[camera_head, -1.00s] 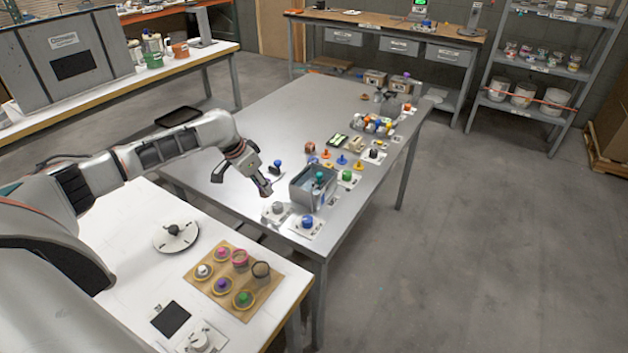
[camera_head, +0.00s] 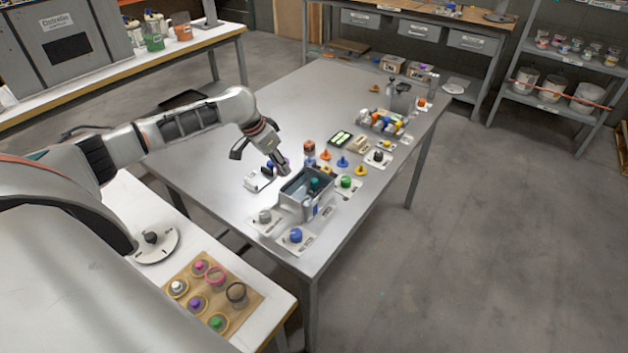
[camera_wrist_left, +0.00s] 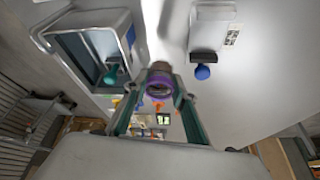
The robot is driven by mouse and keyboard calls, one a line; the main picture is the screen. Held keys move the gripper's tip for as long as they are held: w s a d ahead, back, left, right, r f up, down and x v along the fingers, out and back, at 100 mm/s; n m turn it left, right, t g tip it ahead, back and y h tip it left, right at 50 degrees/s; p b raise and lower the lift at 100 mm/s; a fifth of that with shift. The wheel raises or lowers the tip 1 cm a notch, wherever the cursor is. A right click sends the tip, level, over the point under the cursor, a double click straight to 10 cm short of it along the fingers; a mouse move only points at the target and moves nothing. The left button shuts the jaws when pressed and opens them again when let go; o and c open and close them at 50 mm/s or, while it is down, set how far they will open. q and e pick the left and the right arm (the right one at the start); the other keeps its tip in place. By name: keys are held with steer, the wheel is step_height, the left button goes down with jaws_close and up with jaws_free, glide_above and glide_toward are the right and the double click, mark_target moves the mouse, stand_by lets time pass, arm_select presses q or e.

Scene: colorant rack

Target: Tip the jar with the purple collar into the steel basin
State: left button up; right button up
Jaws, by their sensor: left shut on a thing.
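The jar with the purple collar (camera_wrist_left: 160,82) is between the fingers of my left gripper (camera_wrist_left: 158,108) in the left wrist view. Its mouth end, ringed in purple, faces the camera. In the head view my left gripper (camera_head: 281,164) is shut on it, just beyond the back left corner of the steel basin (camera_head: 292,200). The basin is a grey open box on the metal table, and it also shows at the upper left of the wrist view (camera_wrist_left: 73,62). A teal-topped item (camera_head: 314,185) shows inside it. My right gripper is not in view.
A white block with a blue knob (camera_head: 258,179) stands left of the basin. Grey (camera_head: 265,216) and blue (camera_head: 295,235) knobs on plates stand in front, a green knob (camera_head: 346,182) to the right. Several coloured cones stand behind. The table's left part is clear.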

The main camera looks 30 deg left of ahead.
arm_select(q)
steer(key=shift+w, duration=0.4)
steer(key=shift+s+r, duration=0.1)
steer(key=shift+r, duration=0.05)
steer(key=shift+s+d+r+t+y, duration=0.15)
steer(key=shift+d+r+y, duration=0.2)
steer(key=shift+r, duration=0.2)
steer(key=shift+s+d+r+t+y, duration=0.1)
steer(key=shift+d+r+y, duration=0.25)
steer(key=shift+r, duration=0.25)
steer(key=shift+s+d+r+t+y, duration=0.15)
steer(key=shift+d+r+y, duration=0.2)
steer(key=shift+r, duration=0.2)
steer(key=shift+s+d+r+m+t+y, duration=0.1)
steer(key=shift+s+d+m+t+y, duration=0.15)
steer(key=shift+d+y, duration=0.4)
steer(key=shift+s+d+r+m+t+y, duration=0.2)
steer(key=shift+d+t+y, duration=0.1)
steer(key=shift+d+y, duration=0.3)
steer(key=shift+s+d+r+m+t+y, duration=0.15)
steer(key=shift+d+m+t+y, duration=0.1)
steer(key=shift+d+y, duration=0.4)
steer(key=shift+f, duration=0.1)
steer(key=shift+s+d+y, duration=0.1)
steer(key=shift+d+y, duration=0.1)
steer(key=shift+y, duration=0.15)
steer(key=shift+s+d+r+t+y, duration=0.2)
steer(key=shift+d+t+y, duration=0.1)
steer(key=shift+t+y, duration=0.3)
